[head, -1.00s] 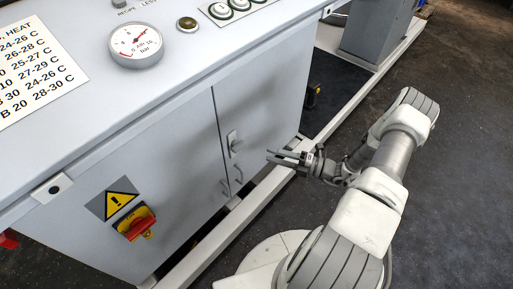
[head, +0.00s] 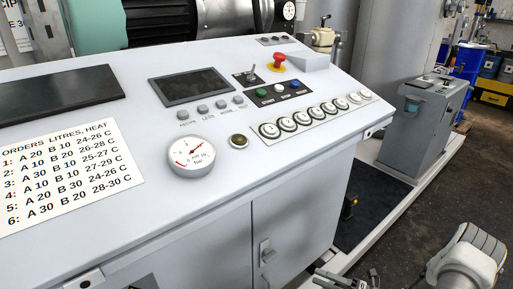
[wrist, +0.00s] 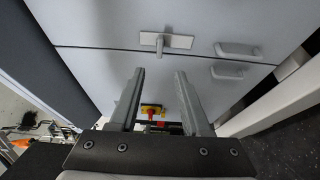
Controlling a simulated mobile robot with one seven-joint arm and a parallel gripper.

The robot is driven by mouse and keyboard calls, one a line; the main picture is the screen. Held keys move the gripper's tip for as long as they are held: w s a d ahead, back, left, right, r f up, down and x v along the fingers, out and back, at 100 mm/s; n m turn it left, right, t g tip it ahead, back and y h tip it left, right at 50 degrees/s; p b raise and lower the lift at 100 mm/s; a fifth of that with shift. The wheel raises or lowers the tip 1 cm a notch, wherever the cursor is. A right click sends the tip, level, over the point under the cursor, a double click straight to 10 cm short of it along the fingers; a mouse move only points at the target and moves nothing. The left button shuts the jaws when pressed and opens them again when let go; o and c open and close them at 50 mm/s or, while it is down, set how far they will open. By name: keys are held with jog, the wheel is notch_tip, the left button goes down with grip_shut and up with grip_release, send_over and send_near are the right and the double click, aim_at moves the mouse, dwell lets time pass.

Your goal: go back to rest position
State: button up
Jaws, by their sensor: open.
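My gripper shows in the wrist view (wrist: 160,74) with its two fingers apart and nothing between them. The fingers point toward the grey cabinet front, and a gap of unclear size lies between them and the doors. In the head view only a part of my gripper (head: 338,279) shows at the bottom edge, below and right of the cabinet doors. A part of my arm shows at the lower right.
The control console (head: 330,155) carries a gauge (head: 191,156), a screen (head: 191,86), a red emergency button (head: 279,60) and an orders sheet (head: 62,172). A door latch (wrist: 165,41) and a red-yellow switch (wrist: 151,111) are ahead. Dark floor lies right.

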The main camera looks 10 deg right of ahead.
jog(key=s+a+r+n+g+h, duration=0.1)
jog(key=a+r+n+g+h, duration=0.4)
jog(key=r+n, duration=0.7)
jog(key=s+a+r+n+g+h, duration=0.1)
jog(key=a+r+n+g, duration=0.4)
jog(key=r+n, duration=0.65)
jog(key=s+a+r+n+t+h, duration=0.2)
jog(key=s+r+n+h, duration=0.2)
jog(key=s+r+n, duration=0.5)
jog(key=s+a+r+n+t+h, duration=0.25)
jog(key=s+r+n+h, duration=0.35)
jog(key=n, duration=0.5)
notch_tip(320, 180, up, 20)
jog(key=w+y+p, duration=0.1)
jog(key=p, duration=1.7)
jog(key=shift+d+f+y+p, duration=0.15)
jog(key=shift+d+y+p, duration=0.15)
jog(key=shift+d+p, duration=0.1)
jog(key=shift+w, duration=0.1)
